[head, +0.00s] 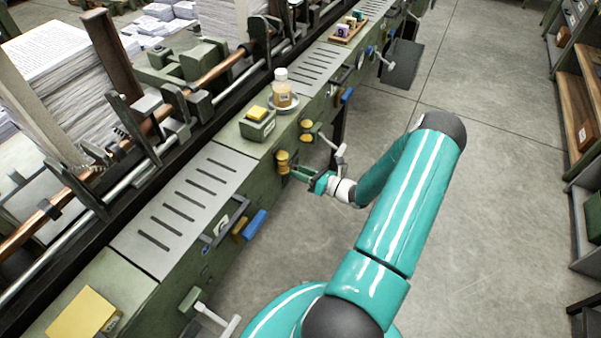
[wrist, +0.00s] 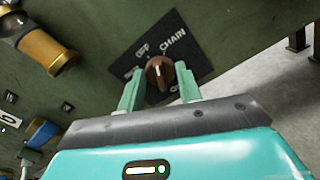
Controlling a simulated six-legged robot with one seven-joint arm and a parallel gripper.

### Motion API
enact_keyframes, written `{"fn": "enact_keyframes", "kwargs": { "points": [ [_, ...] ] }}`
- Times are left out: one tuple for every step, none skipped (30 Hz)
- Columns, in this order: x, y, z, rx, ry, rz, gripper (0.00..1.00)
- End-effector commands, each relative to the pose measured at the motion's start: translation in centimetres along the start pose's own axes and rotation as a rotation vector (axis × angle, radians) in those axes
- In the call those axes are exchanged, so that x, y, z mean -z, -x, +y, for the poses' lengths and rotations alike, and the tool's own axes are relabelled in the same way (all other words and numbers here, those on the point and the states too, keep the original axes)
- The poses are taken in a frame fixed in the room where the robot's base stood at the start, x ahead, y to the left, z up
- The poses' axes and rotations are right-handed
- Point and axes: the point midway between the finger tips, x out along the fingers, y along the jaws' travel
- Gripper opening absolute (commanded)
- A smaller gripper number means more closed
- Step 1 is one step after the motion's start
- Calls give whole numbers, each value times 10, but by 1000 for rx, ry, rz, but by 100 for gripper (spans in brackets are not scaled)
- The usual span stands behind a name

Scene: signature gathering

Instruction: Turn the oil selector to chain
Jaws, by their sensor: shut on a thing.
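The oil selector is a dark brown knob (wrist: 160,74) on a black label plate (wrist: 190,45) fixed to a green panel. The plate bears the word CHAIN at its upper right, a smaller word that seems to read OFF at upper left, and another, partly covered, below. A pale mark on the knob points roughly upward in the wrist view; I cannot tell exactly which word it lines up with. My gripper (wrist: 158,80) is shut on the knob, one pale green finger on each side. In the head view my gripper (head: 305,176) is at the machine's side, the knob hidden.
Brass knobs (head: 282,160) stick out of the machine side close to my gripper, and a blue handle (head: 255,224) lies nearer. A bottle (head: 282,92) and a green box (head: 257,125) stand on the machine top. The grey floor (head: 470,220) on the right is clear.

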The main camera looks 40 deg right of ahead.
Motion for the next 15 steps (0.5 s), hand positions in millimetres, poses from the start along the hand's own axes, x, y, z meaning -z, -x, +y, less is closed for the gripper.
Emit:
{"fn": "enact_keyframes", "kwargs": {
  "points": [
    [0,0,0,1,-43,2,12],
    [0,0,-1,1,-70,2,12],
    [0,0,-1,1,-106,2,12],
    [0,0,-1,1,-131,2,12],
    [0,-1,-1,1,-156,2,12],
    [1,-1,-1,1,-188,2,12],
    [1,-1,-1,1,-210,2,12],
    [1,-1,-1,1,-232,2,12],
    [1,-1,-1,1,-260,2,12],
    [1,-1,-1,1,-279,2,12],
    [1,-1,-1,1,-297,2,12],
    [1,0,-1,1,-320,2,12],
    [1,-1,-1,1,-335,2,12],
    [1,0,-1,1,-349,2,12],
    [1,0,-1,1,-366,2,12]
  ]
}}
